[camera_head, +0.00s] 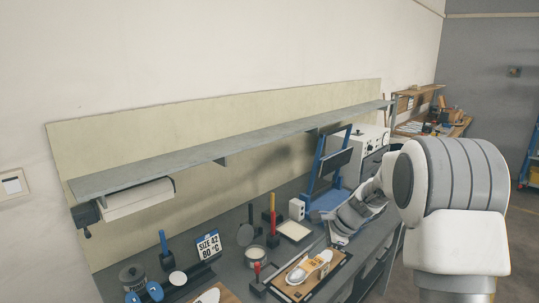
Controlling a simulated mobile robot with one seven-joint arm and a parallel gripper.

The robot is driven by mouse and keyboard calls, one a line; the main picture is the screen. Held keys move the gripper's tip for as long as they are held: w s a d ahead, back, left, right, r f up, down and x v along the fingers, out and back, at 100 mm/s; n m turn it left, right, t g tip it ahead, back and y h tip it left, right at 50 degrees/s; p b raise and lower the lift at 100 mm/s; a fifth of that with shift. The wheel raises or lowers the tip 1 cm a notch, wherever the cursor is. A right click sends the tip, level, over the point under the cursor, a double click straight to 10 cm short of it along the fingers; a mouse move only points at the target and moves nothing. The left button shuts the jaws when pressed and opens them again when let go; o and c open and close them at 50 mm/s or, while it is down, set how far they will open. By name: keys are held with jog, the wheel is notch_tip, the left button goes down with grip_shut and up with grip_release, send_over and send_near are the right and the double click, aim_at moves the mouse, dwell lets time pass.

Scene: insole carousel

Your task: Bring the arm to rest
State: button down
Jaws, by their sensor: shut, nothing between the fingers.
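My white and grey arm (455,175) enters at the right and reaches left over the workbench (225,268). Its far end, with my gripper (338,239), is over the right part of the bench, close to a blue stand (322,170). The gripper is small in this view and partly merged with the wrist. It is shut, and no object shows in it.
A wooden board with a white insole (308,267) lies at the front of the bench. Left are red-handled tools (272,215), a "SIZE 42 80 °C" sign (209,246) and a dark pot (132,276). A long grey shelf (240,147) overhangs the bench. A white machine (368,140) stands behind.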

jog(key=s+r+n+h+b, duration=0.2)
jog(key=s+r+n, duration=0.85)
jog(key=s, duration=0.65)
jog(key=s+d+n+t+h+b, duration=0.1)
jog(key=s+n, duration=0.6)
jog(key=s, duration=1)
jog(key=shift+d+r+t+h+b, duration=0.4)
jog(key=shift+d+t+h, duration=0.1)
jog(key=shift+h, duration=0.4)
